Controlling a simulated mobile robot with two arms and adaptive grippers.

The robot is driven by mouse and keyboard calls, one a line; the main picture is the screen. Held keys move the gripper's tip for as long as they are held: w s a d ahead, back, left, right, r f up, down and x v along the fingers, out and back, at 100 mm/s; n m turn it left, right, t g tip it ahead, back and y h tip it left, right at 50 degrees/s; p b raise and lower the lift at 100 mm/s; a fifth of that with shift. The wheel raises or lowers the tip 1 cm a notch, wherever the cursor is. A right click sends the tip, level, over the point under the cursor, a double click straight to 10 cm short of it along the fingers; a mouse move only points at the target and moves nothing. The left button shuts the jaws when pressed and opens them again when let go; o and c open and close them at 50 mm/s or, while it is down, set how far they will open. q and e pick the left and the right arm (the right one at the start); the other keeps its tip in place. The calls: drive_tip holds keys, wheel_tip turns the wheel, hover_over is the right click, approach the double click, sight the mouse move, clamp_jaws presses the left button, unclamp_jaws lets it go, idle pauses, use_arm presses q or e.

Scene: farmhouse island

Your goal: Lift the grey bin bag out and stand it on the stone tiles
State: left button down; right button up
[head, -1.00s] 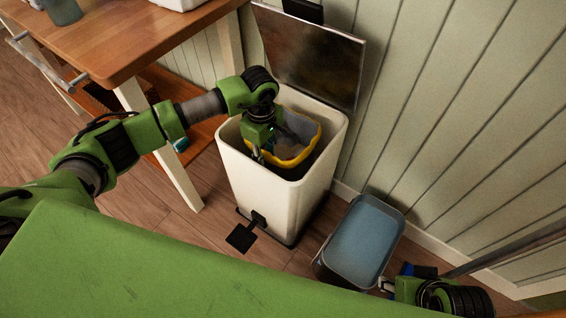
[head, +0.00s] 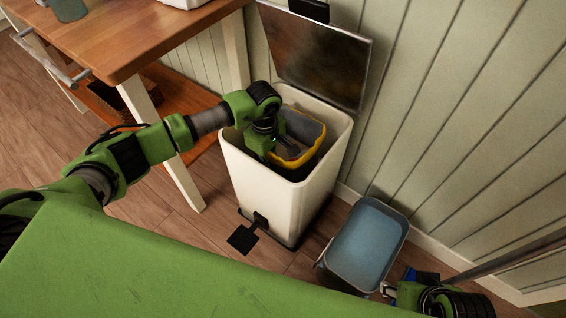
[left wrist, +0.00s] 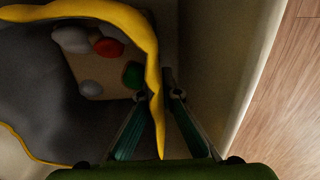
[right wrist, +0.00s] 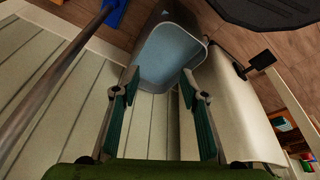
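The grey bin bag (head: 303,127) with a yellow rim sits inside the cream pedal bin (head: 268,190), whose lid (head: 318,60) stands open. Rubbish (left wrist: 100,50) shows inside the bag. My right gripper (right wrist: 158,80) is open and empty near the blue-grey tub. The stone tiles are not clearly in view.
A blue-grey tub (head: 362,245) stands on the wooden floor right of the bin, close to the panelled wall (head: 450,120). A wooden table (head: 130,35) is at the left. The bin's black pedal (head: 243,238) sticks out in front.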

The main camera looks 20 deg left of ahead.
use_arm(q)
drive_tip(key=shift+r, duration=0.15)
wheel_tip(320, 180, up, 10)
drive_tip(key=shift+w+f+p, duration=0.1)
drive_tip(key=shift+f+p, duration=0.05)
drive_tip(key=shift+p, duration=0.9)
wheel_tip(320, 180, up, 8)
drive_tip(key=p, duration=0.1)
use_arm(e)
drive_tip(key=x, duration=0.3)
drive_tip(key=shift+w+f, duration=0.15)
drive_tip(key=shift+w+a, duration=0.1)
drive_tip(key=shift+a, duration=0.05)
